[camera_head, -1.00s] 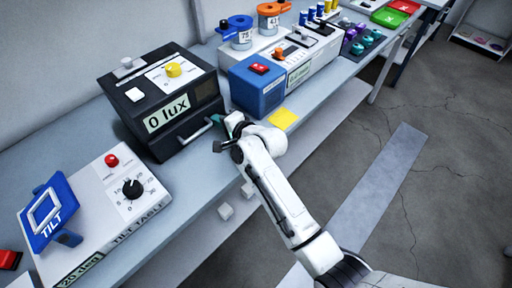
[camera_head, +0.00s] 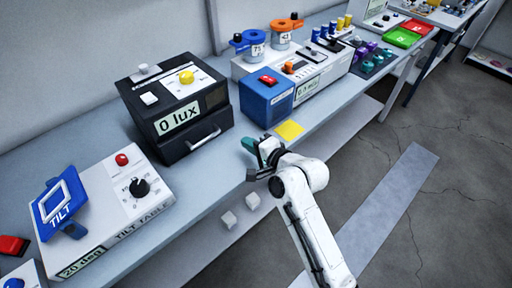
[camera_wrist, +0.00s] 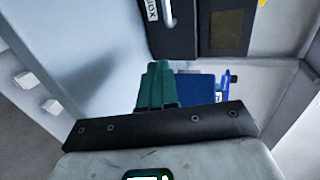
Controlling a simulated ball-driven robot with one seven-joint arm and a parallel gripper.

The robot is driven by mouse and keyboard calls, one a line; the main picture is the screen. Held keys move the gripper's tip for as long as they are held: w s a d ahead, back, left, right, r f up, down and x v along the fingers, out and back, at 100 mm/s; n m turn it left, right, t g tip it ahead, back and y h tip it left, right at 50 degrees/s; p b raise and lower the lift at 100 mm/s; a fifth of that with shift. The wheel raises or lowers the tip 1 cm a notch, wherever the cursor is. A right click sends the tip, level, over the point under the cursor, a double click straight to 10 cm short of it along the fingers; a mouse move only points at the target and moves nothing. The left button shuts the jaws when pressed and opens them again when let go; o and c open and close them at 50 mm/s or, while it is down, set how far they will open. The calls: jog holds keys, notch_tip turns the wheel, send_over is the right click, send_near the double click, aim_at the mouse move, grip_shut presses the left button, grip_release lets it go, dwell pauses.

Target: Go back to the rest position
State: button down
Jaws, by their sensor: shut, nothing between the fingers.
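My gripper (camera_head: 262,148) is at the end of the white arm, at the front edge of the bench, to the right of the black light box. Its green fingers are together with nothing between them. In the wrist view the green fingers (camera_wrist: 157,85) show close together above a dark plate. The black box (camera_head: 178,112) reads "0 lux" and has a drawer with a light handle, which appears closed. My gripper is apart from the handle.
The tilt table (camera_head: 110,205) with its blue tilting frame stands at the left. A blue box (camera_head: 266,98) with a red button and a yellow note (camera_head: 290,130) lie near my gripper. The floor (camera_head: 440,190) at the right is clear.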

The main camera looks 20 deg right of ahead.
jog(key=shift+v, duration=1.3)
jog(key=s+d+f+n+g+h, duration=0.1)
jog(key=s+d+f+n+g, duration=0.25)
jog(key=s, duration=0.55)
jog(key=s+f+n+g+h, duration=0.1)
jog(key=s+f+n+g, duration=0.2)
jog(key=s+f+n, duration=0.4)
jog(key=s+d+n+g+h, duration=0.2)
jog(key=s+g, duration=0.4)
jog(key=s, duration=1.3)
jog(key=shift+d+f+n+h, duration=0.3)
jog(key=shift+d+n, duration=0.35)
jog(key=shift+d, duration=0.45)
